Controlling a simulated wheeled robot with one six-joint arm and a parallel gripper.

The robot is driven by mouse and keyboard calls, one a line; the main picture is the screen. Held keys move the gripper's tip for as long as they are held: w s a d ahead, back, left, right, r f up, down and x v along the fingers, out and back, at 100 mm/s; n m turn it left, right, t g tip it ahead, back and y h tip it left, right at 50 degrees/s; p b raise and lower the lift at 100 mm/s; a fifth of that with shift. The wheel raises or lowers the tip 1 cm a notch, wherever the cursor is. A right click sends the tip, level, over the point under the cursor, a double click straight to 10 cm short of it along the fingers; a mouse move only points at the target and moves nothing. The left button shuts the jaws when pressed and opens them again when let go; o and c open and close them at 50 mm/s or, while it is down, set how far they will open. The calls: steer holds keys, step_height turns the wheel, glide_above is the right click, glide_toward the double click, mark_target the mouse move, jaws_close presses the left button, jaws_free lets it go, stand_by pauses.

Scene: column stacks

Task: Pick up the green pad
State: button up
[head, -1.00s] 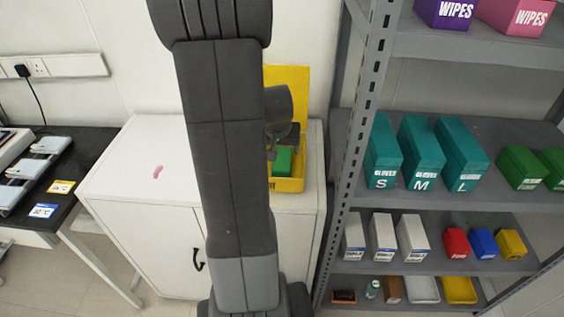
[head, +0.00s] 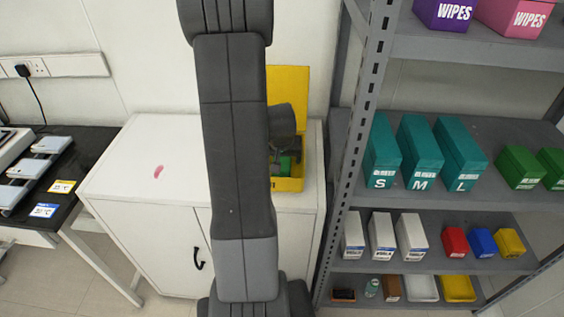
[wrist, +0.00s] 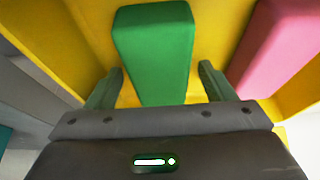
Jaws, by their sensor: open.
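The green pad (wrist: 155,50) is a rounded green block inside the yellow bin (wrist: 60,30). In the wrist view it lies between the two fingers of my gripper (wrist: 160,85), which is open, with a gap visible on each side of the pad. The pad's lower end is hidden behind my gripper body. In the head view a small part of the green pad (head: 285,166) shows below my gripper (head: 287,150), inside the yellow bin (head: 290,185) on the white cabinet. My arm hides the bin's left part.
A pink block (wrist: 280,50) lies in the bin to the right of the green pad.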

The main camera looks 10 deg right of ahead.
steer(key=shift+f, duration=0.15)
steer(key=c, duration=1.2)
steer(key=shift+o, duration=0.2)
step_height(320, 180, up, 10)
steer(key=shift+r, duration=0.15)
steer(key=o, duration=0.5)
steer(key=c, duration=0.3)
